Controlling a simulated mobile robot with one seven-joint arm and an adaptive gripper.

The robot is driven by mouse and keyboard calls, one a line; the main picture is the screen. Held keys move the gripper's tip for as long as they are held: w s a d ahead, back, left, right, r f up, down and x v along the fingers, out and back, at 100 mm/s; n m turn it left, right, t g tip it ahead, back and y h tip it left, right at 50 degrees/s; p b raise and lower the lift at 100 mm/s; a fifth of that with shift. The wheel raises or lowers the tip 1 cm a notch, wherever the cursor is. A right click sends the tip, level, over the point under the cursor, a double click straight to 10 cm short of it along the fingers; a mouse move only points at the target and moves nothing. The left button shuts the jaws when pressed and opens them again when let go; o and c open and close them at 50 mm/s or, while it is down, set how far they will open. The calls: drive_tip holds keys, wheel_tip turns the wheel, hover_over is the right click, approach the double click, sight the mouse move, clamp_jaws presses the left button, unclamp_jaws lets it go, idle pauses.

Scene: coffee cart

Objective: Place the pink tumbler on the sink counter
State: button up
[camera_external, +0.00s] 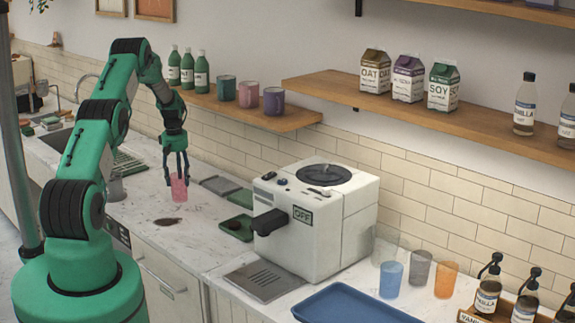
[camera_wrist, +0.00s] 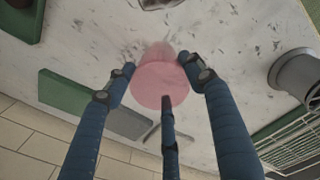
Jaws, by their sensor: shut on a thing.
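The pink tumbler (camera_external: 179,189) is translucent and upright over the white marbled sink counter (camera_external: 137,205), between the sink and the coffee machine. My gripper (camera_external: 177,177) points down and is shut on the tumbler's upper part. In the wrist view, the fingers of my gripper (camera_wrist: 160,83) surround the pink tumbler (camera_wrist: 160,92), with the counter (camera_wrist: 235,30) behind it. I cannot tell whether the tumbler's base touches the counter or is slightly above it. The sink (camera_external: 60,138) lies at the left, partly hidden by my arm.
A grey cup (camera_external: 116,188) and a drying rack (camera_external: 130,164) stand left of the tumbler. Green tray (camera_external: 237,228) and white coffee machine (camera_external: 330,215) are to the right. A shelf with mugs (camera_external: 249,94) hangs behind.

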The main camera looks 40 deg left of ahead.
sight(179, 185)
drive_tip(key=shift+f+p, duration=0.5)
drive_tip(key=shift+f, duration=1.25)
drive_tip(key=o, duration=1.7)
drive_tip(key=shift+f, duration=0.1)
drive_tip(key=shift+s+r+b, duration=0.2)
drive_tip(key=shift+r+b, duration=0.85)
drive_tip(key=shift+r, duration=5.1)
